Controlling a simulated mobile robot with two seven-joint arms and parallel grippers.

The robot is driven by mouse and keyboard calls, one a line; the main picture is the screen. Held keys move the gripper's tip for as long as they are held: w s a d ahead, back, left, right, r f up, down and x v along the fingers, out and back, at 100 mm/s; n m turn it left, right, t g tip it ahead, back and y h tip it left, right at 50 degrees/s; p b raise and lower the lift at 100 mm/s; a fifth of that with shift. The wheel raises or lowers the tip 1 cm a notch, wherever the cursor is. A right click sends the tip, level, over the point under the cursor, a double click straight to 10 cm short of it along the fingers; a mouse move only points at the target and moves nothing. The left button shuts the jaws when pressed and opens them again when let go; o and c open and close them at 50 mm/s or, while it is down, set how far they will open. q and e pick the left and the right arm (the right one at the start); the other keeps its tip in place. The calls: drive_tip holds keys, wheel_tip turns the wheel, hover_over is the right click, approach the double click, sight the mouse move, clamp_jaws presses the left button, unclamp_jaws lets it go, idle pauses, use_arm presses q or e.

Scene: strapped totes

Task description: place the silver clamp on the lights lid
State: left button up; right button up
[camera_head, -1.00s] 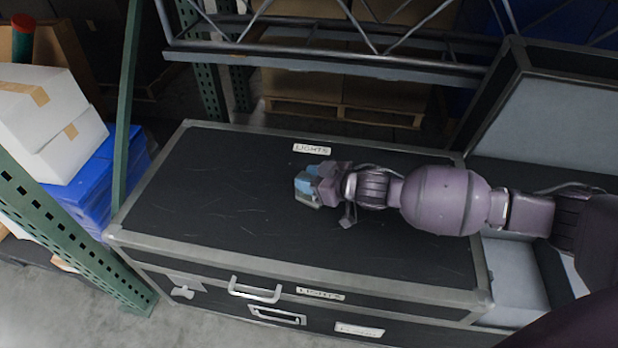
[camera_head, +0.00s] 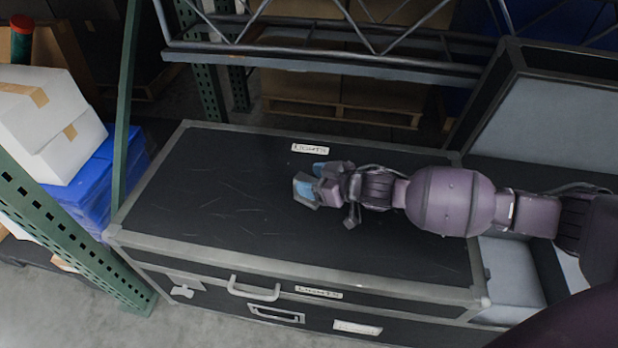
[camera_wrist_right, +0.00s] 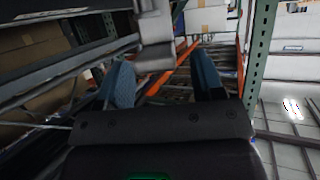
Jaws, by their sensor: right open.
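The lights lid (camera_head: 230,205) is a black case top with metal edging and a white LIGHTS label (camera_head: 310,148) near its far edge. My right gripper (camera_head: 308,180) is over the lid's middle, pointing left, with its blue fingertips spread apart. In the right wrist view its two blue fingers (camera_wrist_right: 163,82) stand apart with nothing gripped between them. A light grey blocky piece (camera_wrist_right: 155,35), which looks like the silver clamp, shows just beyond the fingers at the top of that view. In the head view I cannot make the clamp out clearly behind the gripper. My left gripper is not in view.
A metal truss (camera_head: 330,55) runs behind the case. An open case with a grey-lined lid (camera_head: 545,125) stands at the right. A green rack post (camera_head: 128,100), white boxes (camera_head: 45,120) and blue crates (camera_head: 90,190) are at the left. The lid's left half is clear.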

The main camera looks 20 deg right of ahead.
use_arm(q)
drive_tip(key=p, duration=0.1)
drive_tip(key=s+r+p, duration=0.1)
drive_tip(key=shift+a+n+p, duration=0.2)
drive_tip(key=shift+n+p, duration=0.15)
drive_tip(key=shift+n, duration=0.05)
use_arm(e)
drive_tip(key=v, duration=1)
drive_tip(key=shift+d, duration=0.15)
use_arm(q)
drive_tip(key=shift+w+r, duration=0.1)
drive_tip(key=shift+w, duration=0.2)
use_arm(e)
drive_tip(key=shift+s, duration=0.1)
